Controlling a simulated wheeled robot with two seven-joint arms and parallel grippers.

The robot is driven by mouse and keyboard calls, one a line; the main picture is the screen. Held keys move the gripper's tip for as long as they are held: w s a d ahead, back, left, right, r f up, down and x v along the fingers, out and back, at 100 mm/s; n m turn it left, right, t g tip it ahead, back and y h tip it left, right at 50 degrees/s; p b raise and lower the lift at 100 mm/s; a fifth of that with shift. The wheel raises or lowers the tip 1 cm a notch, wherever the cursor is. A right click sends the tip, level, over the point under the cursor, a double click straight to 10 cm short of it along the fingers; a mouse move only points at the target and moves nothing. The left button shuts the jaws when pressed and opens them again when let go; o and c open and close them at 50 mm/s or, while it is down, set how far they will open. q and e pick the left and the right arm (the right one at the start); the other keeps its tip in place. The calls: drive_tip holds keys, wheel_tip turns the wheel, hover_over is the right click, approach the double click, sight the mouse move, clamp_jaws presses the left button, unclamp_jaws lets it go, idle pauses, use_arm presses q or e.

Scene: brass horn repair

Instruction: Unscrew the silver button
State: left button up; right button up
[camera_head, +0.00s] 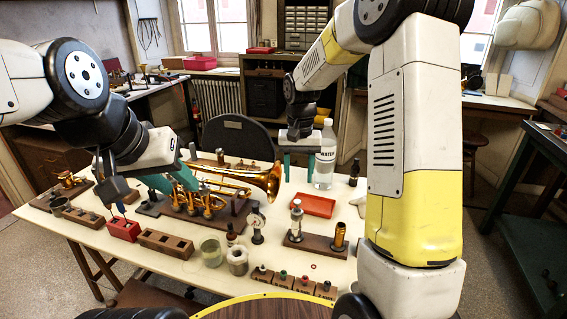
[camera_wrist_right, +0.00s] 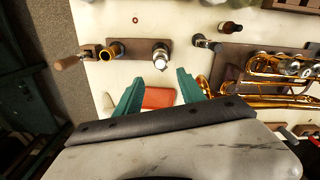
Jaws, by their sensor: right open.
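A valve with a silver top (camera_head: 297,206) stands upright on a dark wooden stand (camera_head: 318,248) right of the table's middle. In the right wrist view the silver top (camera_wrist_right: 161,56) shows on its stand, beyond the fingertips. My right gripper (camera_head: 298,170) is at the back of the table, pointing down, with its teal fingers apart and empty. It also shows in the right wrist view (camera_wrist_right: 160,82), over the red tray and apart from the valve. My left gripper (camera_head: 174,186) is over the left end of the brass horn, its teal fingers apart. Its fingertips are partly hard to see.
The brass horn (camera_head: 240,174) lies across the back of the table. A red tray (camera_head: 325,208) is behind the valve stand. A water bottle (camera_head: 325,160) stands beside my right gripper. Jars, a red block (camera_head: 123,229) and small wooden holders fill the front and left.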

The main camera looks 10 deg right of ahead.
sight(297, 201)
drive_tip(key=shift+w+a+f, duration=0.1)
drive_tip(key=shift+f, duration=0.2)
wheel_tip(297, 201, down, 7)
drive_tip(key=shift+f, duration=0.15)
drive_tip(key=shift+c, duration=0.5)
clamp_jaws()
drive_tip(key=c, duration=0.6)
unclamp_jaws()
clamp_jaws()
